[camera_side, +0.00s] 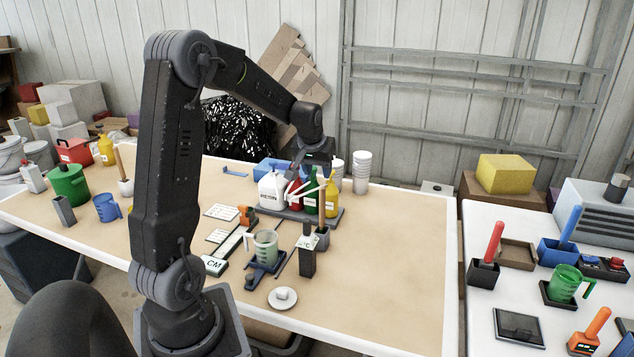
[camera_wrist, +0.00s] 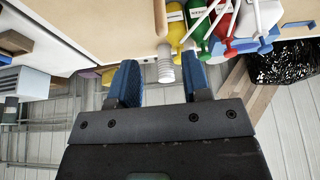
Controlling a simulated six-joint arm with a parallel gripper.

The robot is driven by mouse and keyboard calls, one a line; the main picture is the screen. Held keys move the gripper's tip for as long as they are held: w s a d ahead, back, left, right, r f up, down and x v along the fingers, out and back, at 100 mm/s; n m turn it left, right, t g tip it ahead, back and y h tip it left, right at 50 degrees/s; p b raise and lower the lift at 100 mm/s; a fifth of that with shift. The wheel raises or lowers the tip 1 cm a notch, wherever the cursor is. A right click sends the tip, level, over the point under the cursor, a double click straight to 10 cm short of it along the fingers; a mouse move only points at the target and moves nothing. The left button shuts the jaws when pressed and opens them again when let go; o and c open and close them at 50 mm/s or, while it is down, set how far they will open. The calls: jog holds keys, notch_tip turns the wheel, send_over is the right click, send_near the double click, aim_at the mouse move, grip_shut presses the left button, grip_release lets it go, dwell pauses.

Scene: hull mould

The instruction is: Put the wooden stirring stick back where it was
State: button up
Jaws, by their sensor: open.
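A pale wooden stick (camera_side: 119,160) stands upright in a small white cup (camera_side: 126,188) at the left of the bench. My gripper (camera_side: 300,178) is above the back of the bench, by the bottles.
Bottles stand in a tray (camera_side: 335,217) below my gripper, with white pump spouts rising. Stacked white cups (camera_side: 361,172) stand to their right. A measuring jug (camera_side: 265,247) and dark holder (camera_side: 307,257) are nearer the front. The bench's right part (camera_side: 410,260) is clear.

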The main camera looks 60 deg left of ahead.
jog(key=s+d+r+m+t+h, duration=0.1)
jog(key=s+d+r+m, duration=0.2)
jog(key=d, duration=0.7)
jog(key=s+d+r+m+t, duration=0.1)
jog(key=s+d+r+m, duration=0.3)
jog(key=d, duration=0.6)
jog(key=s+d+r+m+h, duration=0.1)
jog(key=s+d+m+h, duration=0.1)
jog(key=s+d, duration=0.8)
jog(key=shift+s+d+r, duration=0.2)
jog(key=shift+r, duration=0.1)
